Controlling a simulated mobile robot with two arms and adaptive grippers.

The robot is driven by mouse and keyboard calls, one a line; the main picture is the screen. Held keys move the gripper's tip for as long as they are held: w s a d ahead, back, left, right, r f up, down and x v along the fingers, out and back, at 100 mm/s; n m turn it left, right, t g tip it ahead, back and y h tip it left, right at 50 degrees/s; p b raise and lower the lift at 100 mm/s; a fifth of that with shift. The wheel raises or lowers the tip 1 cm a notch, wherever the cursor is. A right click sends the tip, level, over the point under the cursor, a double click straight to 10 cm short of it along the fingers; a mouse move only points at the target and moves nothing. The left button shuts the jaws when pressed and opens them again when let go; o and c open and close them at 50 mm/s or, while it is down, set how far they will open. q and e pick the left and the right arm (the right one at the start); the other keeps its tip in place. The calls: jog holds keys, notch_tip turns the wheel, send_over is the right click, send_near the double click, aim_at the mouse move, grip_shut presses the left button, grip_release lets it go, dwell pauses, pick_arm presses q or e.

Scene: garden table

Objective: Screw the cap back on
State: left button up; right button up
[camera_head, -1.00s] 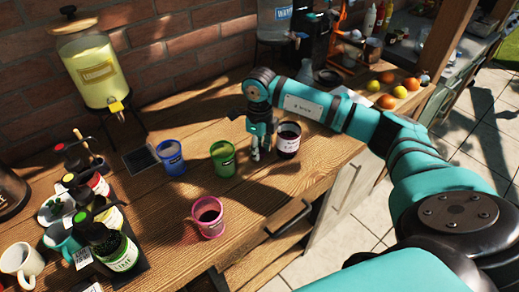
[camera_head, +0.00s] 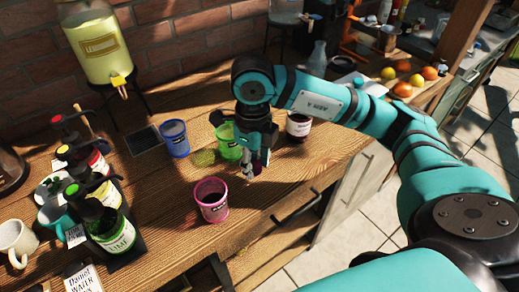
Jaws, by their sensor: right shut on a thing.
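A jar with a white label (camera_head: 298,125) stands on the wooden table behind and to the right of my right gripper. Its upper part is partly hidden by my arm. My right gripper (camera_head: 251,167) points down over the table, in front of the green cup (camera_head: 229,147) and right of the pink cup (camera_head: 211,207). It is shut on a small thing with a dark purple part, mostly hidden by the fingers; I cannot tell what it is. I cannot pick out a loose cap. My left gripper is not in view.
A blue cup (camera_head: 175,143) stands left of the green one. A rack of bottles (camera_head: 112,232) and a white mug (camera_head: 17,240) are at the left. A drink dispenser (camera_head: 92,47) stands at the back. Bare wood lies right of the pink cup.

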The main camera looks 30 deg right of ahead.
jog(key=shift+s+a, duration=0.35)
jog(key=shift+s, duration=0.05)
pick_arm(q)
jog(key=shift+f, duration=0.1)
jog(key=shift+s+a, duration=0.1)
